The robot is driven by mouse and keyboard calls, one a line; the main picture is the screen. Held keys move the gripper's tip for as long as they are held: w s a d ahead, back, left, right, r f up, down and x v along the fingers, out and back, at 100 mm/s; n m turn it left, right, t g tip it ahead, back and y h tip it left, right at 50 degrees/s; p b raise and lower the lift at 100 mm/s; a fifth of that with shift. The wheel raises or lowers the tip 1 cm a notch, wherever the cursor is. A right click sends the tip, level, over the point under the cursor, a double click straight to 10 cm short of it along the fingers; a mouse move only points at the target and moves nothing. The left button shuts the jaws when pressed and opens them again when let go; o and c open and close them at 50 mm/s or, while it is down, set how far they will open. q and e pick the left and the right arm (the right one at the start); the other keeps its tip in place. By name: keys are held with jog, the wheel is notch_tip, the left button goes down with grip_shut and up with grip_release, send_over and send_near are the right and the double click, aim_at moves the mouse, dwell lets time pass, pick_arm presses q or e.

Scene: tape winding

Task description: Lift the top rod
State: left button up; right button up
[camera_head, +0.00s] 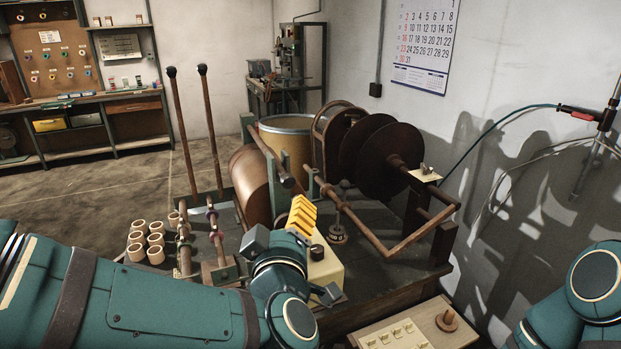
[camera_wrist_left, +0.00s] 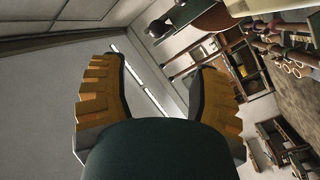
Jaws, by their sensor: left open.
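The winding machine stands on a dark bench, with brown discs (camera_head: 377,160) at its back right. A horizontal brown rod (camera_head: 268,150) with a dark end runs above a brown drum (camera_head: 252,188). A lower brown bar frame (camera_head: 418,238) extends to the right. I cannot tell which rod counts as the top one. My left gripper (camera_head: 302,208) is over the front of the bench, apart from the horizontal rod, with yellow ridged fingers pointing up. In the left wrist view its fingers (camera_wrist_left: 155,70) are spread, with nothing between them. My right gripper is out of view.
Two upright rods (camera_head: 183,130) with black knobs rise at the left. Several pale rings (camera_head: 155,255) sit near the bench's left edge. A pale board (camera_head: 410,332) lies at the front. A wall calendar (camera_head: 424,45) hangs behind.

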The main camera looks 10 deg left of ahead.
aim_at(287, 184)
pick_arm(q)
jog(key=shift+w+d, duration=0.15)
jog(key=shift+d, duration=0.1)
jog(key=shift+w+a+r+p, duration=0.15)
jog(key=shift+w+r+p, duration=0.1)
jog(key=shift+p, duration=0.35)
jog(key=p+x, duration=0.5)
jog(key=x, duration=0.8)
jog(key=shift+w+f+p, duration=0.1)
jog(key=shift+f+p, duration=0.05)
jog(key=shift+p, duration=0.2)
grip_shut()
